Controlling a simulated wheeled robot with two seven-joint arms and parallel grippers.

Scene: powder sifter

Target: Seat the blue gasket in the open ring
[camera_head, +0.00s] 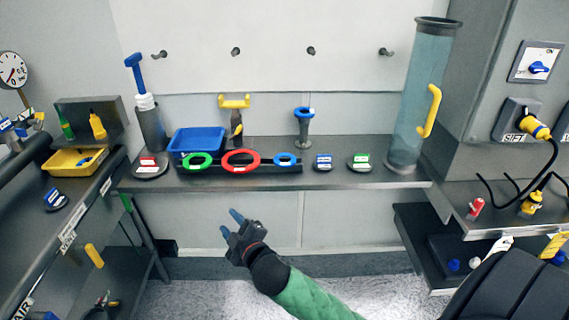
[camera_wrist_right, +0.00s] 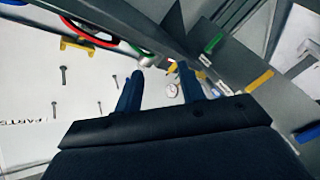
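A small blue gasket (camera_head: 285,159) stands on the dark rack on the back bench, to the right of a red ring (camera_head: 240,161) and a green ring (camera_head: 197,162). A post with a blue ring-shaped top (camera_head: 304,113) stands behind it; I cannot tell which part is the open ring. My right gripper (camera_head: 231,223) is in front of and below the bench edge, apart from the gasket. In the right wrist view its two blue fingers (camera_wrist_right: 158,82) are spread with nothing between them. The red ring (camera_wrist_right: 88,36) shows there too. My left gripper is not in view.
The back bench (camera_head: 340,178) holds a blue bin (camera_head: 197,142), labelled discs and a tall clear cylinder (camera_head: 412,110) with a yellow handle. A side bench with a yellow tray (camera_head: 75,161) stands left. The floor space before the back bench is open.

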